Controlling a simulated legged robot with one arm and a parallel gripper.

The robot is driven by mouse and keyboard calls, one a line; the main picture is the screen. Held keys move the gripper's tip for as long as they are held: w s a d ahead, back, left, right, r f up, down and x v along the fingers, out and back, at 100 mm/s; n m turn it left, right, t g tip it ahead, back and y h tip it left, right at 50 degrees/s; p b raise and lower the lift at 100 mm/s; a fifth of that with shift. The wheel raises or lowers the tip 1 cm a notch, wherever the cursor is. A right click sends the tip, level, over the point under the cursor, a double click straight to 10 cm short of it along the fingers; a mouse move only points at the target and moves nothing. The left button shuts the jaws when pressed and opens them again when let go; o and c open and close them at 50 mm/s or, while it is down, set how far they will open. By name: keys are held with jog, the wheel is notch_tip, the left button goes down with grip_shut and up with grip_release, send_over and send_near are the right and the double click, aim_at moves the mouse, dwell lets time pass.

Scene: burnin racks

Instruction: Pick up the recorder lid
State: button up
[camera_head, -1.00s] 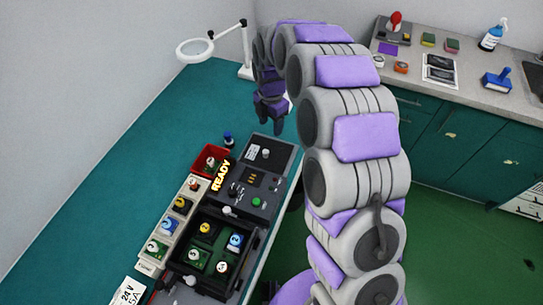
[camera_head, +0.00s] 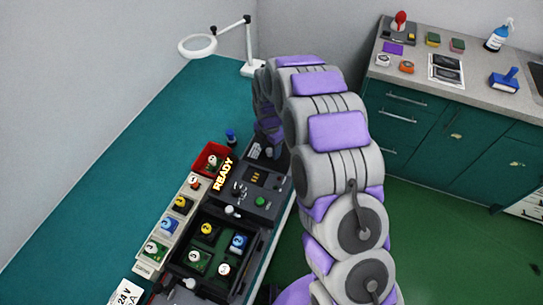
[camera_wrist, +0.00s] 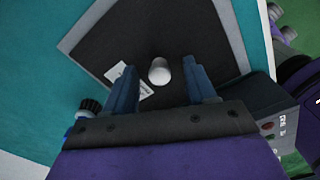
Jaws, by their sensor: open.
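The recorder lid (camera_wrist: 205,35) is a dark square plate with a grey border, a white label and a pale round knob (camera_wrist: 159,72). In the wrist view the knob stands between the two fingers of my gripper (camera_wrist: 160,68), with a gap on each side. My gripper is open and holds nothing. In the head view my arm hides much of the lid (camera_head: 277,164) at the far end of the dark recorder unit (camera_head: 252,190); the fingertips are hidden there.
A red bin (camera_head: 207,158) and a pale rack (camera_head: 172,222) of coloured knobbed pieces stand left of the recorder. A black tray (camera_head: 196,262) with several pieces is in front. A magnifier lamp (camera_head: 197,45) stands behind.

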jog(key=shift+a+f, duration=0.15)
jog(key=shift+a, duration=0.75)
jog(key=d, duration=0.3)
jog(key=shift+r, duration=0.2)
jog(key=c, duration=0.7)
jog(key=shift+a, duration=0.4)
jog(key=shift+c, duration=1.4)
jog(key=shift+s+a+f, duration=0.1)
jog(key=shift+a+f, duration=0.05)
jog(key=shift+a, duration=0.45)
grip_shut()
